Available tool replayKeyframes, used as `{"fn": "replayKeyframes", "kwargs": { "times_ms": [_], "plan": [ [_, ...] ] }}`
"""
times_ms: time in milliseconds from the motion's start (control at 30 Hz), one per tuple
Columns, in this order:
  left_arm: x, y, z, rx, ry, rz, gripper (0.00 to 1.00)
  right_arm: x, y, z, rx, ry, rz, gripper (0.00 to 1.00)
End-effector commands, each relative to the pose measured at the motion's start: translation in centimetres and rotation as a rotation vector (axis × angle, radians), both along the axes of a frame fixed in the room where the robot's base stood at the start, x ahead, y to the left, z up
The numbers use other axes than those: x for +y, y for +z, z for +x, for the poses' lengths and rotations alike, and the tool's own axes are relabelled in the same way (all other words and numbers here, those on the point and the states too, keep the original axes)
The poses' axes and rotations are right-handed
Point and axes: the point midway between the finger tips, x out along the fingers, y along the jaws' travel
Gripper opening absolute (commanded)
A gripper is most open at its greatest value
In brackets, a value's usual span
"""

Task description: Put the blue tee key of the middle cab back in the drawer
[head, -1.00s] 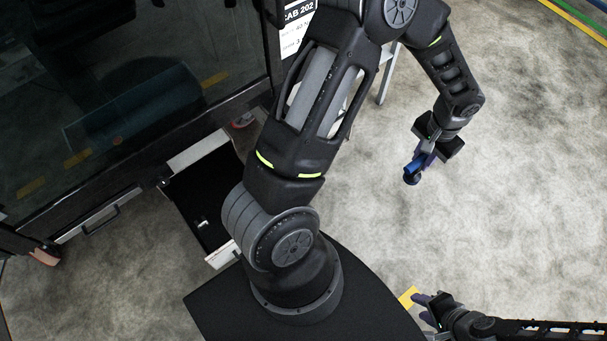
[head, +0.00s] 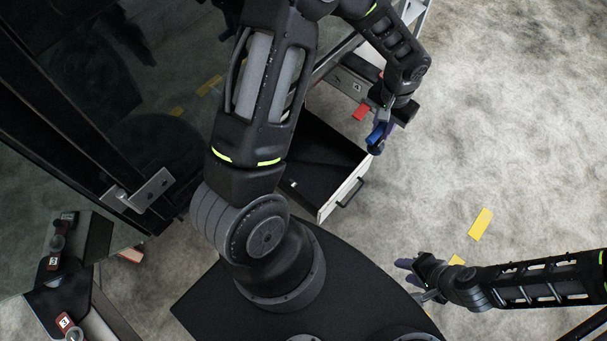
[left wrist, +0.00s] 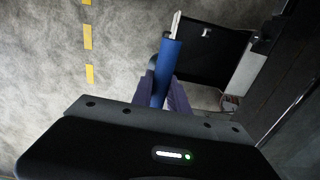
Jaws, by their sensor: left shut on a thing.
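The blue tee key (head: 376,133) is held in my left gripper (head: 377,143). In the left wrist view the key (left wrist: 167,70) shows a blue grip with a pale metal shank, between the shut fingers (left wrist: 165,92). The open drawer (head: 346,190) has a black inside and a pale front with a dark handle. In the head view the key is just right of and beyond the drawer's far front corner. The drawer inside (left wrist: 205,62) also shows in the left wrist view, right of the key. My right gripper (head: 412,277) is open and empty at the lower right.
A small white item (head: 292,183) lies in the drawer. A red piece (head: 361,111) and a grey labelled box (head: 352,86) are beyond it. Dark cab glass (head: 110,90) stands at left, with red tags marked 3 (head: 65,321). Floor at right is clear, with yellow marks (head: 480,224).

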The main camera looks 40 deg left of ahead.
Motion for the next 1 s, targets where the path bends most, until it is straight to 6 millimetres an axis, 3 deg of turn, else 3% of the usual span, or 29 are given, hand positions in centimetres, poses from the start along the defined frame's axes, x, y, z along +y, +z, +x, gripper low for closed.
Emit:
{"fn": "replayKeyframes", "kwargs": {
  "times_ms": [400,567,767,1000],
  "plan": [
    [0.0,-0.1,0.0,-0.001,0.000,0.000,0.00,0.0,-0.1,0.0,-0.001,0.000,0.000,0.36],
    [0.4,-1.6,-0.1,0.000,0.001,0.000,0.00,-0.1,-1.6,0.1,-0.001,-0.002,-0.001,0.36],
    [1.9,-6.9,-0.7,0.002,0.001,0.000,0.00,-0.2,-6.7,0.4,-0.006,-0.007,-0.004,0.36],
    [4.9,-16.6,-2.0,0.004,0.005,-0.001,0.00,-0.7,-16.0,0.9,-0.016,-0.020,-0.012,0.36]
  ]
}}
